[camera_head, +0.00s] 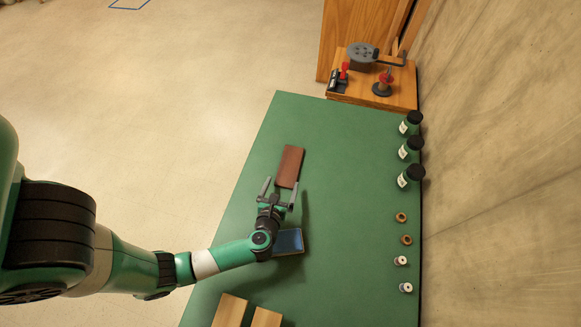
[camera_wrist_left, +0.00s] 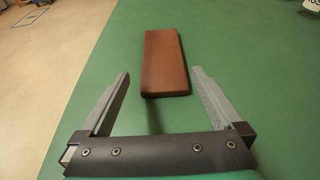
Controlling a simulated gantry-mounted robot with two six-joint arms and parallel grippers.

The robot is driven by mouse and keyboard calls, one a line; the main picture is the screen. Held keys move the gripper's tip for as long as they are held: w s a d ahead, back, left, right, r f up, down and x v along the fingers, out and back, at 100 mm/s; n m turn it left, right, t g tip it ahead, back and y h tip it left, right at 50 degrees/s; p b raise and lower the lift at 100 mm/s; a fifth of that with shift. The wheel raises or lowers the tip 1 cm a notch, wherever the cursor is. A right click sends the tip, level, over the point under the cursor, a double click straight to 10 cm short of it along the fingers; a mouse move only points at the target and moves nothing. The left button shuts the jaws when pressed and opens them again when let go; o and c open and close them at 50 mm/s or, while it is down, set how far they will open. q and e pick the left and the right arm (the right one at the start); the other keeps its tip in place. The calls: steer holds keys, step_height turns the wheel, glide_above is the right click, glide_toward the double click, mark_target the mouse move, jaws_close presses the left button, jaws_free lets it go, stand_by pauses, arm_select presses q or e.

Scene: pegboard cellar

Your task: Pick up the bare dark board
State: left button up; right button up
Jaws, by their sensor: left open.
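The dark reddish-brown board (camera_head: 290,166) lies flat and bare on the green table, just beyond my left gripper. It also shows in the left wrist view (camera_wrist_left: 164,62), ahead of the fingers and lined up roughly with the gap between them. My left gripper (camera_head: 280,188) is open and empty, with its fingertips close to the board's near end. In the left wrist view the open fingers (camera_wrist_left: 162,75) stand wide apart, wider than the board. I cannot tell exactly how high they are above the table. My right gripper is not in view.
A blue tray (camera_head: 290,241) lies beside my left wrist, partly hidden. Several bottles (camera_head: 411,149), rings and spools line the table's right side by the wall. Two light wooden boards (camera_head: 229,310) lie at the near edge. The green table (camera_head: 345,230) is clear in the middle.

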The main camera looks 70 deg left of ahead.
mark_target(290, 166)
arm_select(q)
steer(key=x, duration=0.4)
steer(key=shift+w+r+b, duration=0.1)
steer(key=shift+b, duration=0.2)
steer(key=b+x, duration=0.2)
steer(key=x, duration=0.3)
steer(key=shift+w, duration=0.15)
steer(key=shift+d, duration=0.1)
steer(key=c, duration=1.1)
